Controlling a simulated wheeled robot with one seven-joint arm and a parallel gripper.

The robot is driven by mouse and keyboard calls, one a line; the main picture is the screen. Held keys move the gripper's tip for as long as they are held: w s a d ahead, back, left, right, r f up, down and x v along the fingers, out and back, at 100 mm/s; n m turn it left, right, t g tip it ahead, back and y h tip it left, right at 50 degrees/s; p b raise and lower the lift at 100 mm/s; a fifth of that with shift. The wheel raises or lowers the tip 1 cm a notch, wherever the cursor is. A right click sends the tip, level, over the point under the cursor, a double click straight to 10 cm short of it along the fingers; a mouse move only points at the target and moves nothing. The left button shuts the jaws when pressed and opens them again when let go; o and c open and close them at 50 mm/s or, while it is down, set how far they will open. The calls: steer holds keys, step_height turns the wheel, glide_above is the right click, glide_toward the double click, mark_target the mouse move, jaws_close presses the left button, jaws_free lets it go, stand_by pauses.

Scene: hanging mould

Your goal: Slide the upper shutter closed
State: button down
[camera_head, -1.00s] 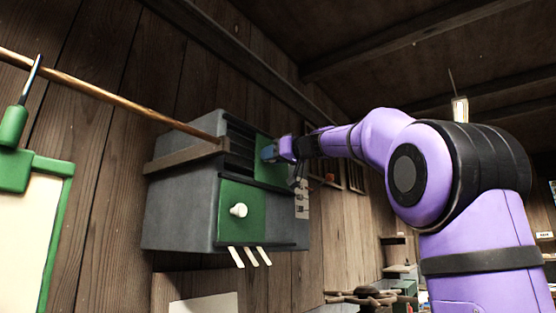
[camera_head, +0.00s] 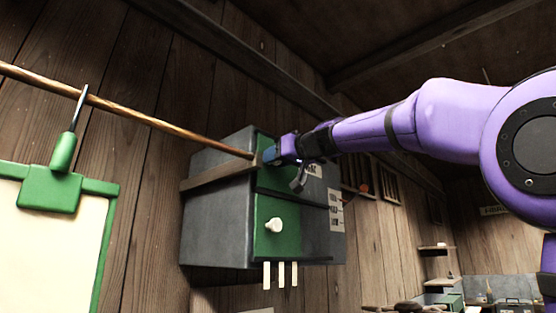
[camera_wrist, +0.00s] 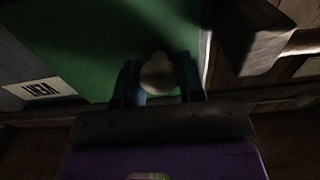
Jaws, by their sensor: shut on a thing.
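A grey box (camera_head: 215,218) with two green shutters is fixed to the plank wall. The upper shutter (camera_head: 277,182) sits at the left of its track, beside the wooden strip; no dark slatted opening shows to its left. My gripper (camera_head: 270,155) is at its upper part. In the wrist view my gripper (camera_wrist: 160,82) has its blue fingers on both sides of a pale round knob (camera_wrist: 158,72) on the green shutter (camera_wrist: 100,35). The lower shutter (camera_head: 290,238) has a white knob (camera_head: 274,225). My gripper partly hides the upper shutter.
A wooden rod (camera_head: 150,122) runs from the left to the box. A green-framed board (camera_head: 55,240) hangs at the left. Pale tabs (camera_head: 281,274) hang below the box. A wooden strip (camera_head: 222,174) crosses the box's side. A VENT label (camera_wrist: 42,88) lies beside the shutter.

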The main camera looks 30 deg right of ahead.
steer(key=c, duration=0.8)
jaws_free()
steer(key=shift+s+a, duration=0.1)
steer(key=shift+a, duration=0.25)
steer(key=shift+o, duration=0.2)
steer(key=shift+d, duration=0.1)
steer(key=shift+s+d, duration=0.1)
steer(key=shift+s, duration=0.05)
steer(key=v, duration=1)
steer(key=shift+s, duration=0.2)
